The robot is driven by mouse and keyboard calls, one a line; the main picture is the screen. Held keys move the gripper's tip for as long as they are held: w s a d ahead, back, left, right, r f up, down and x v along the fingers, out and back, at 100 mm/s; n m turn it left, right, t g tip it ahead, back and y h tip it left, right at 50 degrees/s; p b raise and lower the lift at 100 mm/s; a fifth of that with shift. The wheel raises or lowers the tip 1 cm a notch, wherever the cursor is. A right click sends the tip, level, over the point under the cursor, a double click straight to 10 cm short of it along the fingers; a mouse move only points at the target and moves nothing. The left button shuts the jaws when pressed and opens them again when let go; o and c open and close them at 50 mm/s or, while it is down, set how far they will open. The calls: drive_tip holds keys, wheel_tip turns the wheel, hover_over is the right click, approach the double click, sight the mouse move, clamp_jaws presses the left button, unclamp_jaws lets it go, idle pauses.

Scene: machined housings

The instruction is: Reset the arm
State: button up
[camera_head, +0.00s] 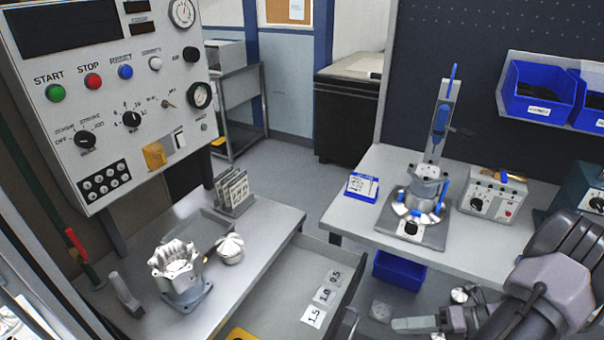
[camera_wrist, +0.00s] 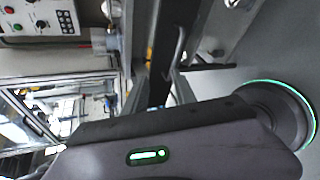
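My arm reaches in from the lower right of the head view, and my gripper (camera_head: 415,325) points left at the bottom edge, over the floor in front of the right bench. One grey finger shows clearly; the other cannot be made out, so its opening is unclear. I see nothing clearly held.
A control panel (camera_head: 110,90) stands at left above a bench with a machined housing (camera_head: 180,275) and a round part (camera_head: 230,248). An open drawer (camera_head: 285,310) juts out. The right bench (camera_head: 360,215) bears a fixture (camera_head: 420,200) and a control box (camera_head: 493,195). Floor between is partly clear.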

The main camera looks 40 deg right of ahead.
drive_tip(key=w+a+r+n+g+h, duration=0.3)
drive_tip(key=w+a+r+n+g, duration=0.6)
drive_tip(key=w+a+r+n, duration=0.9)
drive_tip(key=s+a+r+n+t+h, duration=0.1)
drive_tip(key=s+a+r+n+t, duration=0.1)
drive_tip(key=a+n, duration=0.6)
drive_tip(key=s+a+r+n+t+h+b, duration=0.1)
drive_tip(key=s+a+r+n+t+h, duration=0.1)
drive_tip(key=s+a+n, duration=0.3)
drive_tip(key=a+r+n, duration=0.1)
drive_tip(key=a+n, duration=0.3)
drive_tip(key=n, duration=0.3)
drive_tip(key=shift+r+b, duration=0.25)
drive_tip(key=shift+b, duration=0.05)
